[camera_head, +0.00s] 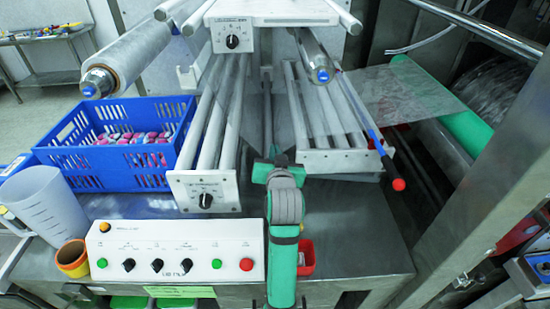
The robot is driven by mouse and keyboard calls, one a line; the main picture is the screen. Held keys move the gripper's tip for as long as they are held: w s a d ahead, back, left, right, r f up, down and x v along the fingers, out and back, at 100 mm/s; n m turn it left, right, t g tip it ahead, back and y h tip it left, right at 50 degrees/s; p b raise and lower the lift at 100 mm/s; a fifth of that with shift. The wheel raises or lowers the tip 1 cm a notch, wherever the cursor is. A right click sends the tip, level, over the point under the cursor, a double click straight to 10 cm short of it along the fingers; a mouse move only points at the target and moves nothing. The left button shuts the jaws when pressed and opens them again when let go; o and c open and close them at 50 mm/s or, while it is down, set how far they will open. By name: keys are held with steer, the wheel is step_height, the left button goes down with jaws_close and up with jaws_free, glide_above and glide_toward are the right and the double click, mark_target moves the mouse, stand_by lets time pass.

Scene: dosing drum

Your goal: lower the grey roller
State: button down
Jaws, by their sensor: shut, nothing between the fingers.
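Several grey rollers are in view, and I cannot tell which one the task means. One set of long grey rollers (215,125) slopes down to a white end plate with a black knob (206,200). A second set (320,110) sits in a white frame (345,160) to its right. A grey roller with a blue tip (315,58) is above that frame. A lever with a red ball (398,184) on a blue rod runs along the frame's right side. My gripper (272,160) is between the two sets, apart from the red ball. Its fingers are small and partly hidden by my wrist.
A white control box (175,251) with knobs and buttons stands at the table front. A blue crate (110,150) of small packets, a clear jug (48,205) and orange cups (73,258) are left. A green-edged drum (462,132) and metal post (480,165) bound the right. Bare table (355,235) lies right of my arm.

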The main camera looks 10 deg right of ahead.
steer(key=w+f, duration=0.4)
steer(key=f, duration=0.1)
steer(key=shift+w+a, duration=0.2)
steer(key=shift+w, duration=0.1)
steer(key=shift+f, duration=0.1)
